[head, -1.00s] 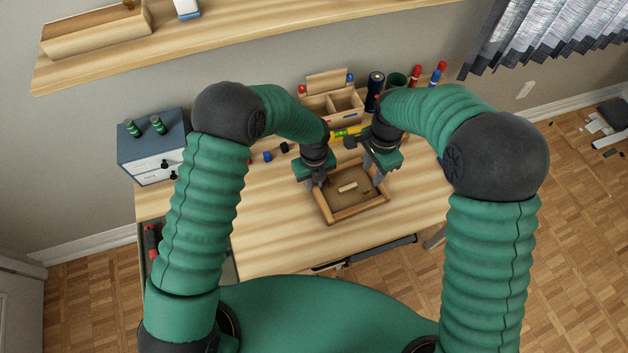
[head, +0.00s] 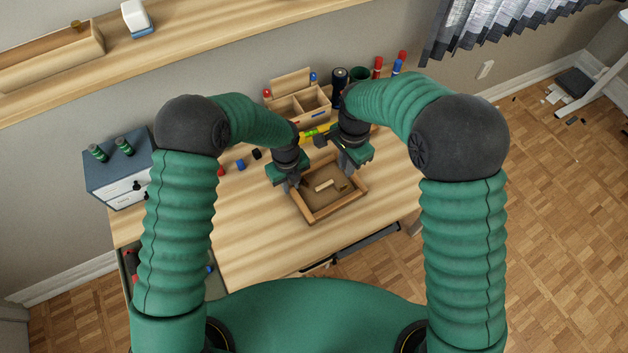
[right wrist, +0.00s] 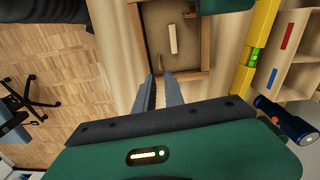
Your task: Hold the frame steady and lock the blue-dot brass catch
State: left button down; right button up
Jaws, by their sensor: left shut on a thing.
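The wooden frame (head: 337,211) lies on the desk with a brown backing panel and a pale strip (head: 324,185) inside. My left gripper (head: 293,186) is shut on the frame's left side. My right gripper (head: 351,171) is at the frame's far right side; in the right wrist view its two grey fingers (right wrist: 160,76) stand slightly apart, with nothing clearly held between them. A small brass catch (right wrist: 159,62) shows just beyond these fingertips, and another brass piece (right wrist: 187,14) is near the far end of the panel. No blue dot can be made out.
A yellow level (head: 316,131) and a wooden organiser box (head: 284,108) stand behind the frame. A dark flashlight (head: 339,82) is to the right of the box. A small drawer cabinet (head: 118,168) is at the left. The desk in front of the frame is clear.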

aim_at(345, 187)
notch_tip(345, 187, down, 10)
jog(key=n, duration=3.5)
grip_shut()
